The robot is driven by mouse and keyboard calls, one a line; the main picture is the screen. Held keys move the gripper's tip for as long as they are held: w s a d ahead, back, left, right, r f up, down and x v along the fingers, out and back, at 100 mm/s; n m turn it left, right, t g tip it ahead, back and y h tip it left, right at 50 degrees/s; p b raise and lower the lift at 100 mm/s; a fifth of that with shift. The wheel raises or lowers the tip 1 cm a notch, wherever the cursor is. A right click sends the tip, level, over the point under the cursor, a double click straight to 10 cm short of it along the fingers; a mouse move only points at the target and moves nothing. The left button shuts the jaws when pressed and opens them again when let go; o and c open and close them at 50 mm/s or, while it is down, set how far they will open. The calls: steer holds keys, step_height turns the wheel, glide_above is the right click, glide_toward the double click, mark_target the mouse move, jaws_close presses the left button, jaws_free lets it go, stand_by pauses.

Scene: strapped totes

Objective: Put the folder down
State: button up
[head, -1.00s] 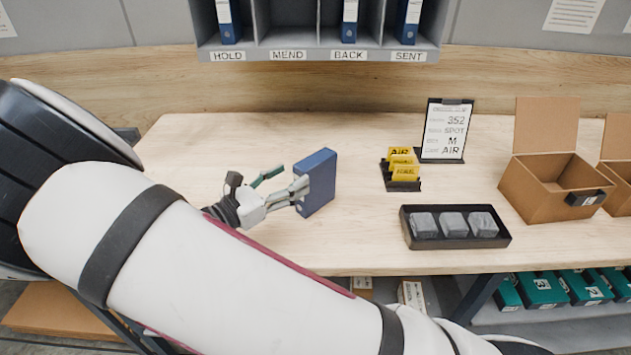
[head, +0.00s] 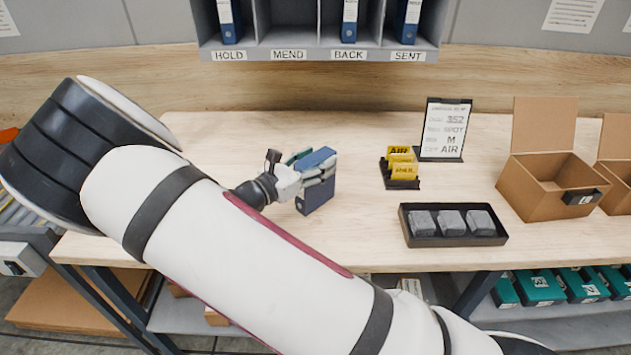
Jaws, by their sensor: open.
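The blue folder (head: 318,196) stands upright on the wooden table (head: 250,135), left of the middle. My gripper (head: 312,170) is at the folder's upper part, with its fingers open. One finger lies across the near upper face and the other shows behind the left side. Whether the fingers touch the folder cannot be told. The arm hides the table's front left part.
A rack (head: 320,54) with HOLD, MEND, BACK and SENT labels holds blue binders at the back. To the right are yellow cards (head: 402,165), a sign (head: 443,130), a black tray (head: 453,240) of grey blocks and an open carton (head: 550,205). Table left of the folder looks clear.

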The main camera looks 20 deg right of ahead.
jaws_close()
steer(key=shift+r, duration=0.1)
